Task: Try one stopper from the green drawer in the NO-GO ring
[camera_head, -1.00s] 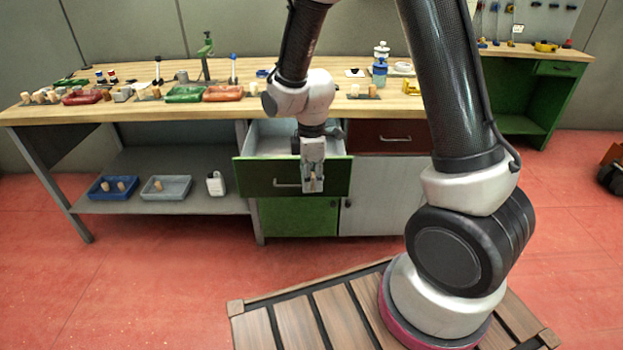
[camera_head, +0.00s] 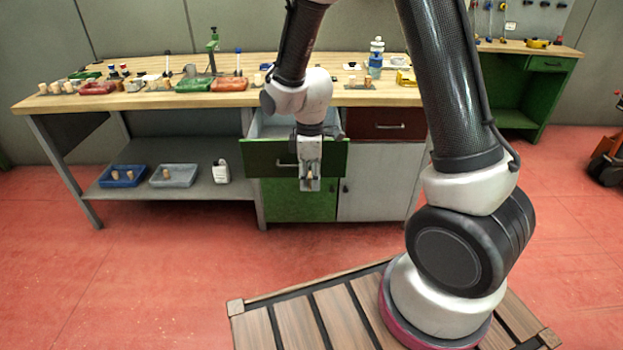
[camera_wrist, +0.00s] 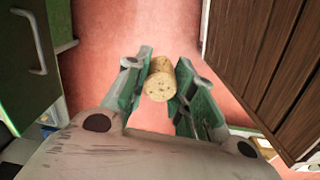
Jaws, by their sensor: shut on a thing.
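My gripper (camera_head: 310,186) hangs in front of the open green drawer (camera_head: 268,158) of the workbench. In the wrist view my gripper (camera_wrist: 160,88) is shut on a tan cork stopper (camera_wrist: 159,80), held between its two green fingers. The stopper is clear of the drawer, above the red floor. The drawer front with its handle also shows at the left of the wrist view (camera_wrist: 22,60). The drawer's inside is mostly hidden behind my arm. I cannot make out which item on the bench is the NO-GO ring.
The wooden bench top (camera_head: 330,97) carries red and green trays, corks, small stands and a blue-white bottle (camera_head: 376,58). A blue bin (camera_head: 122,176) and a grey bin (camera_head: 174,175) with corks, plus a white jug (camera_head: 221,172), stand on the lower shelf. The red floor between is clear.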

